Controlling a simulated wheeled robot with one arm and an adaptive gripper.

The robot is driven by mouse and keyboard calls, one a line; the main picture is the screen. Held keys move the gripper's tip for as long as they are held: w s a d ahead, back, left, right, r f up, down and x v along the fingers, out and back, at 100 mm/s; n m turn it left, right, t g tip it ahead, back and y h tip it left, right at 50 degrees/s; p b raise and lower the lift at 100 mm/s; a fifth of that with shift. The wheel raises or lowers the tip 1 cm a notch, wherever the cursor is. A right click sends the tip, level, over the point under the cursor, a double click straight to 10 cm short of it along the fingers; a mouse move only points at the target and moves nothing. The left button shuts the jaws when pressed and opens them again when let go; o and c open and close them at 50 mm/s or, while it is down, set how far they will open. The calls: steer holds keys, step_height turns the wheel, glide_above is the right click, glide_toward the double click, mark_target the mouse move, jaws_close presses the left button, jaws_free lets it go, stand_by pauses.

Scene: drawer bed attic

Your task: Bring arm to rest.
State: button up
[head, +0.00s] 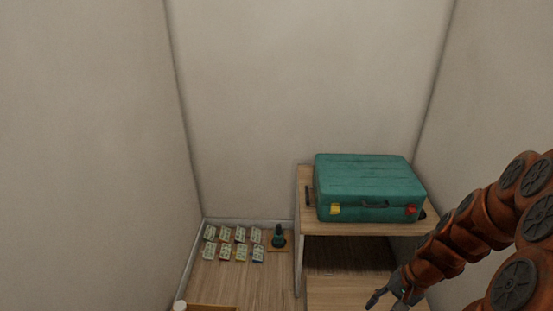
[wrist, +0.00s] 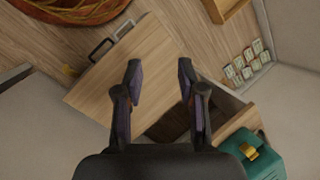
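My gripper (head: 388,292) is at the lower right of the head view, in front of the wooden cabinet (head: 301,250). In the wrist view my gripper (wrist: 160,70) has its two dark fingers well apart, with nothing between them. Below the fingers in that view is a flat wooden panel (wrist: 105,85) with a handle (wrist: 101,48) at its far edge. It seems to stick out from the cabinet; I cannot tell how far. The gripper appears above it and apart from it.
A teal suitcase (head: 367,185) lies on the cabinet top. Several small cards (head: 240,235) and a dark green object (head: 278,237) on a wooden base are on the floor to the left. Walls close in on both sides. Bare floor (head: 235,280) shows left of the cabinet.

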steer(key=s+a+r+n+h+p, duration=0.1)
steer(key=s+r+p, duration=0.4)
steer(key=r, duration=0.6)
steer(key=s+a+r+n+g+h+p, duration=0.1)
steer(key=s+a+r+n+p, duration=0.3)
steer(key=r, duration=0.7)
steer(key=s+a+r+n+h+p, duration=0.2)
steer(key=s+r+p, duration=0.4)
steer(key=r, duration=0.5)
steer(key=s+a+n, duration=0.1)
steer(key=s+a, duration=0.1)
steer(key=shift+a+r+g+h+p, duration=0.15)
steer(key=shift+a+g+h+p, duration=0.15)
steer(key=shift+a+g, duration=0.1)
steer(key=shift+s, duration=0.1)
